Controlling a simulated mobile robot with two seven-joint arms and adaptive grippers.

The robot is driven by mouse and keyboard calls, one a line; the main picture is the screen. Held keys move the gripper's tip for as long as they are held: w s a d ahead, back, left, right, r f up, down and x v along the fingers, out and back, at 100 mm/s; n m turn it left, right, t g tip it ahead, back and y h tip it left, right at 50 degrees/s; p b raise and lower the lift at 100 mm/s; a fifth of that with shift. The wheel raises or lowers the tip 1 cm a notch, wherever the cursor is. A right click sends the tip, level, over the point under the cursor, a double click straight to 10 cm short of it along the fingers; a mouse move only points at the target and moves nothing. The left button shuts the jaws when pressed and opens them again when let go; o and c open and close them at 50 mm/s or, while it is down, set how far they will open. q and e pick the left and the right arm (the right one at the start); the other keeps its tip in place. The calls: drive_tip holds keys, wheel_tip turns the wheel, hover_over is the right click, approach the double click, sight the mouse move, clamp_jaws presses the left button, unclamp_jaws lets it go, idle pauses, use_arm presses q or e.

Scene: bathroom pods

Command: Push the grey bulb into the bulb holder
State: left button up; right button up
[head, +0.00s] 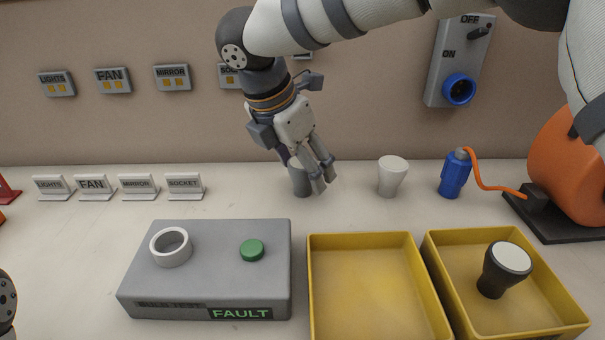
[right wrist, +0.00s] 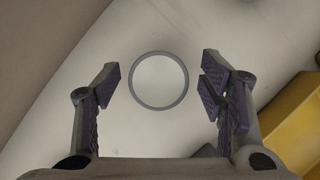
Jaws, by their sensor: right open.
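The grey bulb (head: 299,182) stands upright on the counter near the wall, partly hidden by my right gripper (head: 310,172) in the head view. In the right wrist view its pale round top with a grey rim (right wrist: 159,80) lies between the open fingers, with a gap on both sides. My right gripper is open and reaches down at the bulb. The bulb holder, a white ring (head: 171,247), sits empty on the left part of a grey test box (head: 215,290). The box has a green button (head: 251,250) and a sign reading FAULT. My left gripper is out of view.
A white bulb (head: 392,176) and a blue canister (head: 455,175) with an orange cord stand to the right. An empty yellow tray (head: 312,290) is beside the box; another yellow tray (head: 572,308) holds a black bulb (head: 494,277). Small label signs (head: 138,187) stand at left.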

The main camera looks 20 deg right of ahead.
drive_tip(key=shift+d+f, duration=0.1)
drive_tip(key=shift+f, duration=0.15)
drive_tip(key=c, duration=1.3)
drive_tip(key=shift+r, duration=0.1)
